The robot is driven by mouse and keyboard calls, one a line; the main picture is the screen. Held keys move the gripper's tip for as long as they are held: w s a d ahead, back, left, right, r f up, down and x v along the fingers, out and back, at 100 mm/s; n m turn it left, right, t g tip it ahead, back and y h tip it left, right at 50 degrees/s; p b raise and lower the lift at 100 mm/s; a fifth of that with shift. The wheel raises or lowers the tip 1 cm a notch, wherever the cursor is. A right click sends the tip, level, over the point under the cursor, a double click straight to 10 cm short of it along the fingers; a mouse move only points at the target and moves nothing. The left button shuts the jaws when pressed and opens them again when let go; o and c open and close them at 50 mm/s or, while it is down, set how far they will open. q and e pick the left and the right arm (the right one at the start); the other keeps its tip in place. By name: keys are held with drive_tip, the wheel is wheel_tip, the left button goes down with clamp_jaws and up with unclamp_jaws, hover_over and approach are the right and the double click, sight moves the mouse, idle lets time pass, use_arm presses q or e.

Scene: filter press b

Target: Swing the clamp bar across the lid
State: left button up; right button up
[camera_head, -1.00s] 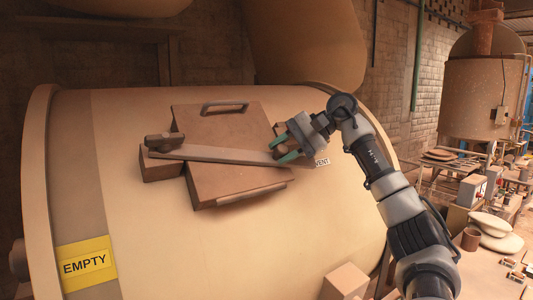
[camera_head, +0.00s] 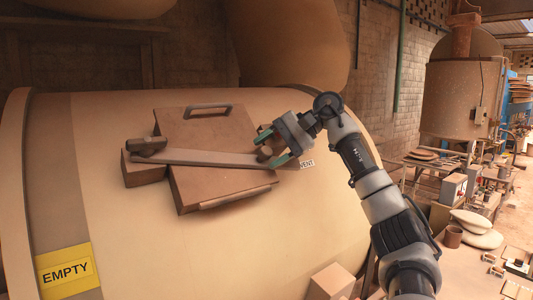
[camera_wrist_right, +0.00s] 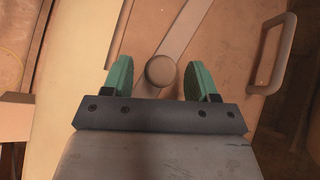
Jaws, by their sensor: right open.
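The brown lid (camera_head: 222,185) lies on the curved top of a large tan drum, with a raised handle (camera_head: 207,110) at its far edge. The flat clamp bar (camera_head: 200,157) lies across the lid, from a pivot block (camera_head: 143,170) at the left to a round knob (camera_head: 265,153) at its right end. My right gripper (camera_head: 272,147) is open around the knob. In the right wrist view the knob (camera_wrist_right: 161,71) sits between the green fingers (camera_wrist_right: 160,80), with gaps on both sides. My left gripper is not in view.
The drum (camera_head: 150,245) bears a yellow EMPTY sign (camera_head: 67,270) at the lower left and a small VENT label (camera_head: 307,164) right of the lid. A box (camera_head: 331,282) stands at the lower front. Benches and a tank (camera_head: 461,95) stand at the right.

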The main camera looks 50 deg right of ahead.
drive_tip(key=p+v, duration=0.2)
drive_tip(key=v, duration=0.7)
drive_tip(key=shift+s+d+r, duration=0.2)
drive_tip(key=shift+s+d, duration=0.05)
drive_tip(key=shift+s, duration=0.05)
